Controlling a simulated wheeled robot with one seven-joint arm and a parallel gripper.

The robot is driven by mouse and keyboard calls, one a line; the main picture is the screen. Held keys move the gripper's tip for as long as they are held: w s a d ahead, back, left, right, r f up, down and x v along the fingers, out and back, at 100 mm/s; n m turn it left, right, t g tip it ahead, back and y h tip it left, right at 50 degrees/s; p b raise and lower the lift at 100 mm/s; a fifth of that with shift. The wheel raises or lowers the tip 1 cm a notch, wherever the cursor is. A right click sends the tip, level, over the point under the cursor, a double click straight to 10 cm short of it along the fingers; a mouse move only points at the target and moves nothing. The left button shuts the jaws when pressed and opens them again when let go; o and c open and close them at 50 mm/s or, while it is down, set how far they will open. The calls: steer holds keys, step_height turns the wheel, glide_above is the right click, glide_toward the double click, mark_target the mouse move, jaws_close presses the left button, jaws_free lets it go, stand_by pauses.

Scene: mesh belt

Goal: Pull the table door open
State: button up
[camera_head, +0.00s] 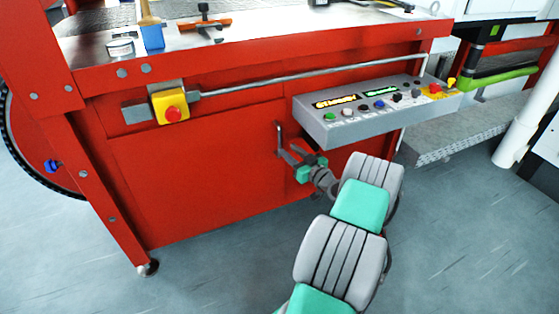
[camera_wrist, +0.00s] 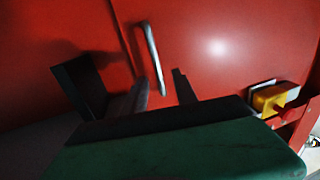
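The red table door (camera_head: 195,175) is the left front panel under the table and looks shut. It also fills much of the wrist view (camera_wrist: 215,85). Its thin grey bar handle (camera_head: 279,138) stands upright near the door's right edge. My gripper (camera_head: 287,156) is at the lower part of this handle, in front of the door. In the wrist view the handle (camera_wrist: 151,55) runs down toward the gap between the two dark fingers of my gripper (camera_wrist: 162,88). The fingers are apart, one on each side of the handle's near end. Contact with the handle cannot be made out.
A grey control box (camera_head: 370,108) with several buttons juts out above my gripper. A long metal rail (camera_head: 300,75) and a yellow box with a red button (camera_head: 171,106) sit above the door. The floor (camera_head: 220,275) in front of the door is clear.

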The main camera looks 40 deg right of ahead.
mark_target(280, 142)
steer(key=w, duration=0.2)
steer(key=w+b, duration=0.1)
steer(key=w, duration=0.1)
steer(key=w+d, duration=0.1)
steer(key=w, duration=0.2)
steer(key=shift+w, duration=0.2)
steer(key=shift+c, duration=0.4)
jaws_close()
stand_by(0.7)
